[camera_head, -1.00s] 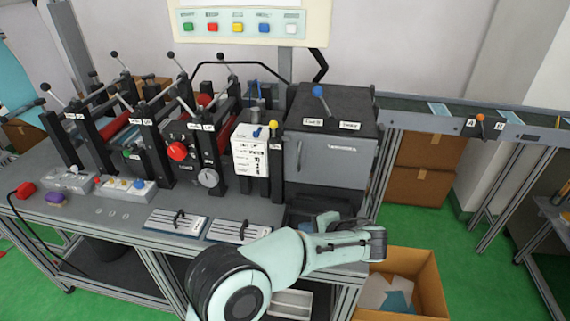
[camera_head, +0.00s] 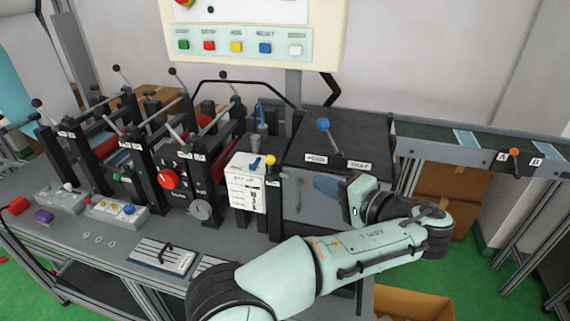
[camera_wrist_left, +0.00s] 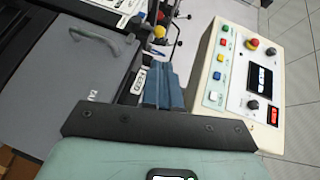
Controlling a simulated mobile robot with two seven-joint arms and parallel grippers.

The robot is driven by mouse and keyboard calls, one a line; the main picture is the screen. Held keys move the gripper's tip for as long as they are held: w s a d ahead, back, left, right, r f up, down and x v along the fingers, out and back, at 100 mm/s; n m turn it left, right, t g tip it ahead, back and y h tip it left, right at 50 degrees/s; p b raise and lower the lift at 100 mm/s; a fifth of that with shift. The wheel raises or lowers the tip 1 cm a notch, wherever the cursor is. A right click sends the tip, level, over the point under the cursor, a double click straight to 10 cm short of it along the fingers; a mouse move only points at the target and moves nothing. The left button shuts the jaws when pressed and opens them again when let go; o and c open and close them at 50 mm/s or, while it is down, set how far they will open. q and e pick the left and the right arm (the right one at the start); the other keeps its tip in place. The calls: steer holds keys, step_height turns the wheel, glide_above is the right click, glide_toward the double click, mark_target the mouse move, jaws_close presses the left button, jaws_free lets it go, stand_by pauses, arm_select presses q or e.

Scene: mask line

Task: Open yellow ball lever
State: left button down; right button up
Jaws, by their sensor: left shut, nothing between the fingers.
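The yellow ball lever (camera_head: 270,159) stands at the right edge of the white labelled panel, left of the grey box, its ball upright. The yellow ball also shows near the top of the left wrist view (camera_wrist_left: 160,31), beyond the fingertips. My left gripper (camera_head: 318,184) is in front of the grey box, right of the yellow ball and apart from it. Its blue fingers (camera_wrist_left: 161,70) are shut together and empty. The lower part of the lever is hard to make out. My right gripper is not in view.
The grey box (camera_head: 300,205) with a handle and a blue ball lever (camera_head: 323,124) on top is close to my left gripper. A blue lever (camera_head: 255,163) sits beside the yellow ball. A control panel (camera_head: 243,42) hangs above. A conveyor (camera_head: 440,146) runs at right.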

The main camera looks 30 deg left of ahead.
mark_target(274, 161)
arm_select(q)
steer(key=p+x, duration=0.1)
steer(key=x, duration=1.3)
steer(key=shift+w, duration=0.2)
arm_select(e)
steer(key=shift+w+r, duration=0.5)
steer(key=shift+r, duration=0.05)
